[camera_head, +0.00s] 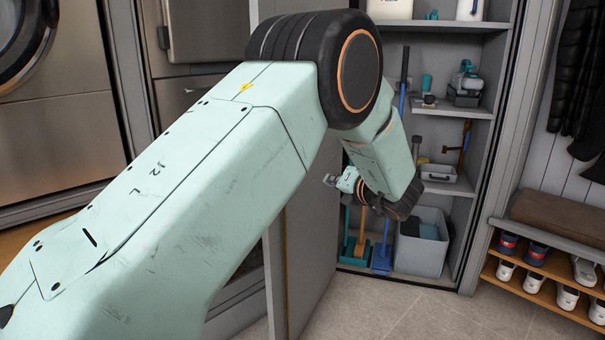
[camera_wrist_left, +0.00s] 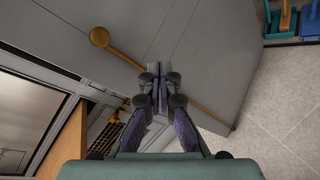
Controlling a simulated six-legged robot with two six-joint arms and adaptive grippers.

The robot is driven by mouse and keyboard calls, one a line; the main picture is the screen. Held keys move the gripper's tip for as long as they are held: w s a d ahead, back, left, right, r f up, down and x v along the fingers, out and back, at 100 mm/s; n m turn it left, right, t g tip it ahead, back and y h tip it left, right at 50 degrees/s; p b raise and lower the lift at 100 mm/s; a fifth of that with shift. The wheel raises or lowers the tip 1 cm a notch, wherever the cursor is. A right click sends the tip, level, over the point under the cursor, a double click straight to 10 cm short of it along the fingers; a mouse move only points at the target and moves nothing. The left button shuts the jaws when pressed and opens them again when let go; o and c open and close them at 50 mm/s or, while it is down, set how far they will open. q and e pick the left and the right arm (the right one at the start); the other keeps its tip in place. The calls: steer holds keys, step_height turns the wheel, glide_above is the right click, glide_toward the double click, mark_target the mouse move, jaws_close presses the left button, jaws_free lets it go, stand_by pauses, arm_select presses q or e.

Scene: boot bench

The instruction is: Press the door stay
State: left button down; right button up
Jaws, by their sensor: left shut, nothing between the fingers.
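In the left wrist view, a brass rod with a round knob (camera_wrist_left: 99,37) at one end runs diagonally along a grey door panel (camera_wrist_left: 200,55); it looks like the door stay. My left gripper (camera_wrist_left: 160,72) is shut and empty, with its fingers in front of the rod's middle, hiding a short piece of it. I cannot tell whether they touch it. In the head view, the grey door (camera_head: 312,225) stands open, and my left gripper (camera_head: 347,181) shows only partly beside the wrist. The stay is not visible there. My right gripper is not in view.
Behind my arm is an open cupboard with shelves (camera_head: 450,107), a grey bin (camera_head: 421,256) and brooms (camera_head: 382,258). A bench with shoe racks (camera_head: 555,235) stands at the right. Steel appliances (camera_head: 60,130) stand at the left. Tiled floor (camera_head: 400,310) is clear in front.

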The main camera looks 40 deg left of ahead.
arm_select(q)
steer(key=r+n+g, duration=0.1)
steer(key=n, duration=0.3)
steer(key=r+n+g+b, duration=0.1)
steer(key=n, duration=0.4)
steer(key=s+n+g, duration=0.1)
steer(key=n, duration=0.3)
steer(key=shift+s+a+r+n+b, duration=0.1)
steer(key=shift+a+r+n+b, duration=0.2)
steer(key=shift+r, duration=0.1)
steer(key=shift+d, duration=0.1)
